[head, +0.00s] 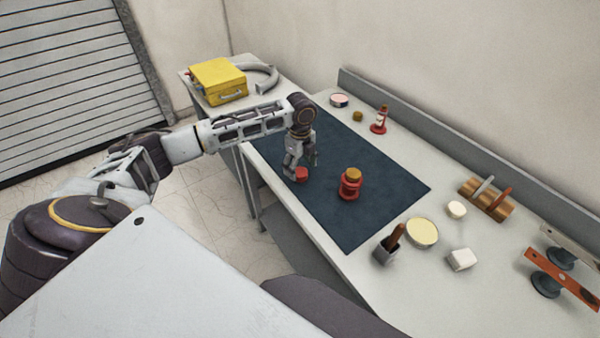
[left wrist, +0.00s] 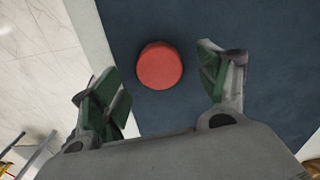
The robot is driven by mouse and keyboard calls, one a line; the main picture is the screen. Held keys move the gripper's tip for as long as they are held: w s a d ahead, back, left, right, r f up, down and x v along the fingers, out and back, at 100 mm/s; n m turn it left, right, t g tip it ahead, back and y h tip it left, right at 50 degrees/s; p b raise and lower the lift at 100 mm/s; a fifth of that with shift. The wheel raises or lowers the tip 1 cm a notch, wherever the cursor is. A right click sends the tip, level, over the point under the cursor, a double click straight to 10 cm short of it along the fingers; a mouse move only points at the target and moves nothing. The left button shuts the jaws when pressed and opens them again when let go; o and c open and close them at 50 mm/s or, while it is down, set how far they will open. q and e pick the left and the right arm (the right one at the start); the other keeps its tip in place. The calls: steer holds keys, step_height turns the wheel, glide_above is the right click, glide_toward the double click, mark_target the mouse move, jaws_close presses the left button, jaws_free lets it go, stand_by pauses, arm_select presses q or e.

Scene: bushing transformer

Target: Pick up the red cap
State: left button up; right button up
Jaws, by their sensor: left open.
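The red cap (head: 302,174) is a small round piece lying on the dark blue mat (head: 385,190), near the mat's left edge. In the left wrist view the red cap (left wrist: 159,65) shows as a red disc just beyond and between my fingertips. My left gripper (head: 299,168) points down over the cap, with its fingers spread on either side. In the left wrist view my left gripper (left wrist: 160,75) is open and empty, with green pads facing each other. My right gripper is not in view.
A red bushing with a brown top (head: 350,184) stands on the mat right of the cap. A yellow toolbox (head: 217,81) sits at the back left. A cup with a brush (head: 387,249), a round tin (head: 422,232) and a white block (head: 461,259) stand near the front right.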

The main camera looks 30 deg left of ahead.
arm_select(q)
steer(key=shift+f, duration=1.25)
steer(key=c, duration=0.9)
